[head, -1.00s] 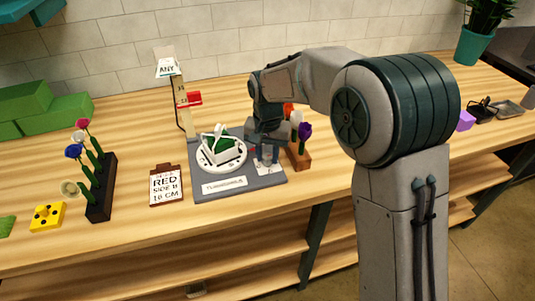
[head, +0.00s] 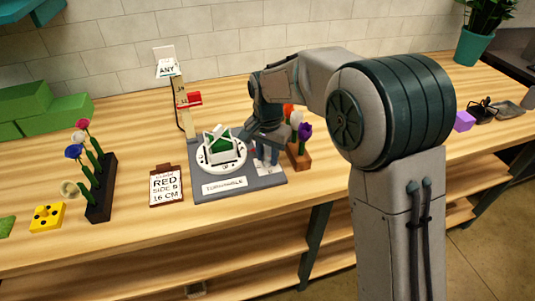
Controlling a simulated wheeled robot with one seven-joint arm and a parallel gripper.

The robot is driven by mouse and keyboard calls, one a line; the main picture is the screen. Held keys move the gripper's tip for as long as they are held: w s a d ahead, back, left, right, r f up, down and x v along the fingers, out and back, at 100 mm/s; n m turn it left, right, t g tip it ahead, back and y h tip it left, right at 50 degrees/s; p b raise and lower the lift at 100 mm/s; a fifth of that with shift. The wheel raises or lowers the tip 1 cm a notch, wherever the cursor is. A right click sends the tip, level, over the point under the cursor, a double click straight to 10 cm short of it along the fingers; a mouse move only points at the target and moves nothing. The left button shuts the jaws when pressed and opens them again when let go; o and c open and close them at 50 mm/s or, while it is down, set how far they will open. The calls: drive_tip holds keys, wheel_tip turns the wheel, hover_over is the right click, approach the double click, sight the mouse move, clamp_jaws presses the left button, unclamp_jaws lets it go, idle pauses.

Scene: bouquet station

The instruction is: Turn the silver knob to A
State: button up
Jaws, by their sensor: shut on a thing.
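My gripper (head: 267,158) points down over the right side of the grey turntable base (head: 238,193). It is shut at the place of the silver knob, which is hidden behind the fingers, so its pointer and the letter A cannot be read. A pale card with small markings lies under the fingertips. Left of the gripper, a white round turntable disc (head: 208,165) carries a white open-framed holder (head: 213,141) with a green block inside.
A brown block with flowers (head: 299,157) is close to the gripper's right.

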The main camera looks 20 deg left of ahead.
sight(268, 157)
drive_tip(key=o, duration=1)
drive_tip(key=shift+c, duration=0.2)
wheel_tip(268, 157, up, 14)
drive_tip(key=shift+d, duration=0.1)
